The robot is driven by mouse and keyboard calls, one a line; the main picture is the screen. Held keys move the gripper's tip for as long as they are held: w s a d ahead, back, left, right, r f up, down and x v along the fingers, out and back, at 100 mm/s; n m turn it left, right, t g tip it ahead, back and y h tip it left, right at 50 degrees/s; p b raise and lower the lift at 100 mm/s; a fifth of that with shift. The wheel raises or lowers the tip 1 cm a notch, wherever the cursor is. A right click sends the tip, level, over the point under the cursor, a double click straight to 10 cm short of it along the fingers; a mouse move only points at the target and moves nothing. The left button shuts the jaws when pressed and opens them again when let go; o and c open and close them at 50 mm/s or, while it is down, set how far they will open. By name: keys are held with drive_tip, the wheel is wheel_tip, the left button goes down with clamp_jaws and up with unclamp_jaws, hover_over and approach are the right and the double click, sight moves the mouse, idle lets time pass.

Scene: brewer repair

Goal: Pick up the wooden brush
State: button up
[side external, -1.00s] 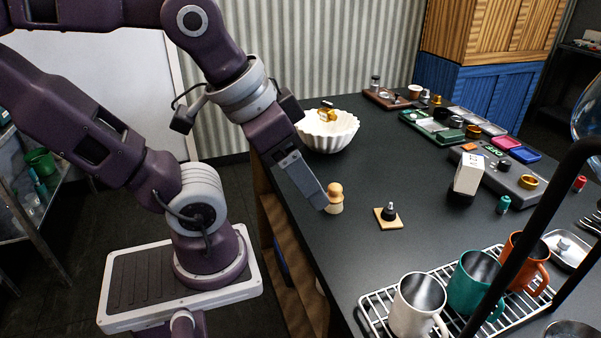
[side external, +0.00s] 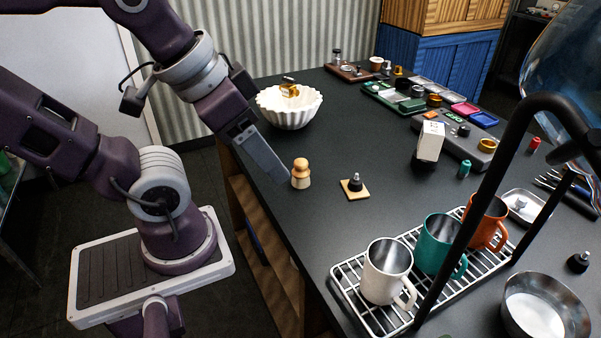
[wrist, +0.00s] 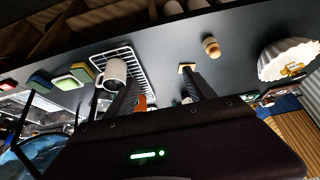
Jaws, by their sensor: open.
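The wooden brush (side external: 301,172) stands upright on the dark counter, with a rounded wooden knob above a paler base. It shows in the wrist view (wrist: 211,47) to the right of the fingers and beyond their tips. My gripper (side external: 284,180) appears just left of the brush in the side view, its fingers pointing down and right. In the wrist view my gripper (wrist: 162,83) has its two fingers spread wide with nothing held between them. The brush is outside the gap between the fingers. Whether a finger touches it cannot be told from the side view.
A black-knobbed tamper-like piece on a square pad (side external: 355,188) stands close right of the brush. A white fluted bowl (side external: 289,110) is behind. A wire rack (side external: 347,287) with three mugs is in front, beside a black curved bar (side external: 484,190). Counter between brush and bowl is clear.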

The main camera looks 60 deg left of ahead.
drive_tip(key=m+g+y, duration=0.6)
drive_tip(key=m+y, duration=0.7)
drive_tip(key=m, duration=0.5)
approach(305, 175)
drive_tip(key=x, duration=0.5)
drive_tip(key=shift+f, duration=0.1)
drive_tip(key=shift+y, duration=0.3)
drive_tip(key=x, duration=0.7)
clamp_jaws()
